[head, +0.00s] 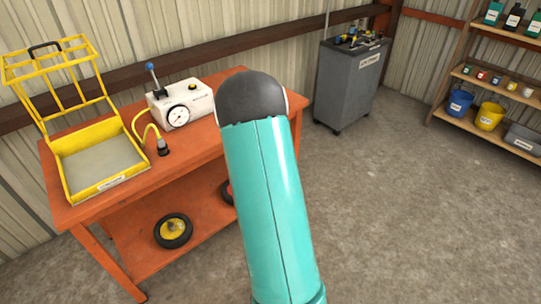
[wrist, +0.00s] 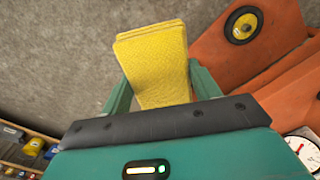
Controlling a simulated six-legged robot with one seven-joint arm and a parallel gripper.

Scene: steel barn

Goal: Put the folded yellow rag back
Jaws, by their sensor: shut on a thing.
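The folded yellow rag (wrist: 152,48) shows in the wrist view, its layered folded edge at the far end. My gripper (wrist: 160,88) is shut on the rag, with a teal finger along each side of it. Bare concrete floor shows behind the rag in the wrist view. In the head view my teal arm covers the gripper and the rag, so neither shows there.
An orange workbench (head: 190,150) stands left, bearing a yellow cage-like tray (head: 68,190) and a white gauge box (head: 181,106). Wheels (head: 173,230) lie on its lower shelf. A grey cabinet (head: 345,85) and wooden shelves (head: 447,118) with buckets stand behind. Floor at right is clear.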

